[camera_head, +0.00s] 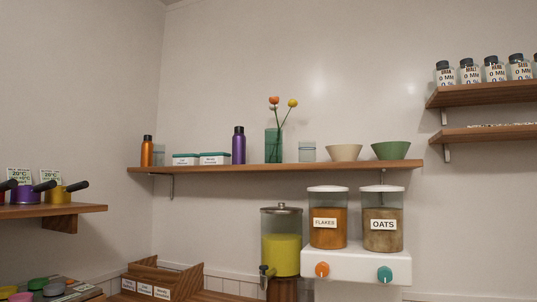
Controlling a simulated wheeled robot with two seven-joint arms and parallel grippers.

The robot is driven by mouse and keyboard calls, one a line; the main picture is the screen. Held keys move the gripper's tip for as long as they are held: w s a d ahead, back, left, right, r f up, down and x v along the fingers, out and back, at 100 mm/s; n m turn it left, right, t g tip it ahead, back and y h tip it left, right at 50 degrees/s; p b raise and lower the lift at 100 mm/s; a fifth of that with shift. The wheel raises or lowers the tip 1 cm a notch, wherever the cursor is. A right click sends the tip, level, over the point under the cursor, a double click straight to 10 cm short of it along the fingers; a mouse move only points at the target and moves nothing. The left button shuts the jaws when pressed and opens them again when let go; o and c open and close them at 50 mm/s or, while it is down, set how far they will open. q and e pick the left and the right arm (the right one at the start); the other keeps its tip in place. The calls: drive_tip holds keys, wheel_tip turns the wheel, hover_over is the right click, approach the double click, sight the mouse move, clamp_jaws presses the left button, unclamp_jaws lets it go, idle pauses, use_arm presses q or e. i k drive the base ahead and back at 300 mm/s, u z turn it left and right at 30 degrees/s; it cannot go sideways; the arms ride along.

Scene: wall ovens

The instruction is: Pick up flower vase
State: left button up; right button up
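The flower vase (273,147) is a green, see-through upright vessel on the middle wall shelf (240,169). An orange flower (274,100) and a yellow flower (292,102) rise from it on thin green stems. The vase stands between a purple bottle (239,147) on its left and a short clear glass (307,152) on its right. Neither of my grippers shows in the head view.
The same shelf holds an orange bottle (147,152), lidded boxes (214,159), a cream bowl (344,152) and a green bowl (390,150). Below stand a yellow drink dispenser (281,255) and jars of flakes (328,234) and oats (383,240). Side shelves flank left and right.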

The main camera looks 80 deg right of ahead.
sight(274, 136)
drive_tip(key=z, duration=1)
drive_tip(key=i, duration=1.1)
drive_tip(key=z, duration=1.05)
